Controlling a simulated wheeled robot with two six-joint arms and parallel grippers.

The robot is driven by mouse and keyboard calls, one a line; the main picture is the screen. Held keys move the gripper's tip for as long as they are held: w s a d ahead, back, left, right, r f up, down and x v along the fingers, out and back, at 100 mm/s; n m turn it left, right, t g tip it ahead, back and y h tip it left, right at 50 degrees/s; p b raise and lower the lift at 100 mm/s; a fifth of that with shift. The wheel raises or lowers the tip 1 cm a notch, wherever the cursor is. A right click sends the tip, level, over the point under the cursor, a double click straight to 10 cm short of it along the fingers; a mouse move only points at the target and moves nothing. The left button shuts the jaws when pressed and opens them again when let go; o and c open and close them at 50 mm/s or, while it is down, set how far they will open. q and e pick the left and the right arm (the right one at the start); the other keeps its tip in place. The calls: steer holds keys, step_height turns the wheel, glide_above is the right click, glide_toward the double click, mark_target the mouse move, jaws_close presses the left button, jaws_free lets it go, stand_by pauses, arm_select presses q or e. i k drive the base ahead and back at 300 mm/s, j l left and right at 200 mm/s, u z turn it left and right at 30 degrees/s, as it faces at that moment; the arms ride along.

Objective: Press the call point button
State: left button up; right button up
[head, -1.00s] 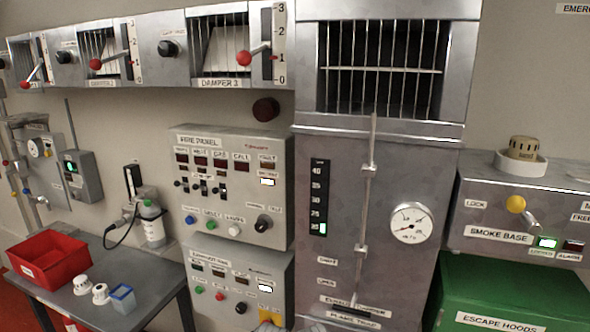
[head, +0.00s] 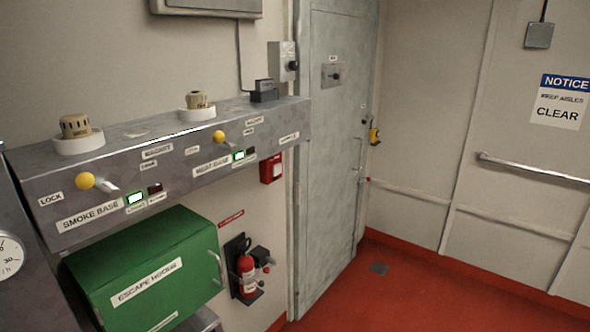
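A small red box (head: 271,168) is fixed to the wall under the right end of the metal shelf unit, just left of the grey door. It looks like the call point; its button and any lettering are too small to make out. Neither of my grippers shows in the head view.
A metal unit (head: 180,165) with two yellow knobs runs along the wall. Below it are a green escape hoods box (head: 150,270) and a red fire extinguisher (head: 246,274). A grey door (head: 335,150) stands right of them. The red floor (head: 430,290) at right is clear.

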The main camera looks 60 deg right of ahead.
mark_target(277, 168)
steer(key=z, duration=2.05)
